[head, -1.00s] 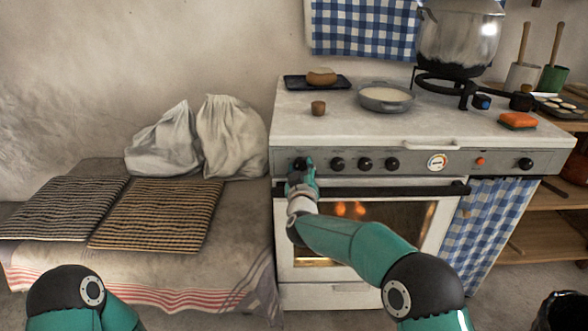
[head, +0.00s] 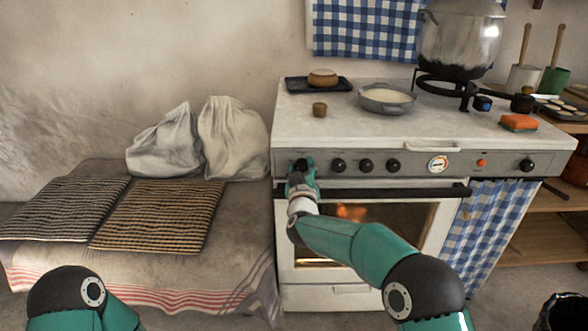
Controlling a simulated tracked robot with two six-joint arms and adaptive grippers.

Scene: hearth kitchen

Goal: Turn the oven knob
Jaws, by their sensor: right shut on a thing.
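The white oven (head: 330,289) stands right of the middle, with a grey control panel (head: 405,163) along its front top edge. Several black knobs sit on the panel. My right gripper (head: 301,167) is at the leftmost oven knob (head: 300,165) and is shut on it; the gripper's body hides part of the knob. An orange glow shows behind the oven door's glass (head: 350,212). The other knobs, such as the second one (head: 338,166), are untouched. Only part of my left arm shows at the lower left; my left gripper is out of view.
The oven door handle (head: 400,192) runs just below the panel and my right gripper. A bench (head: 150,260) stands left.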

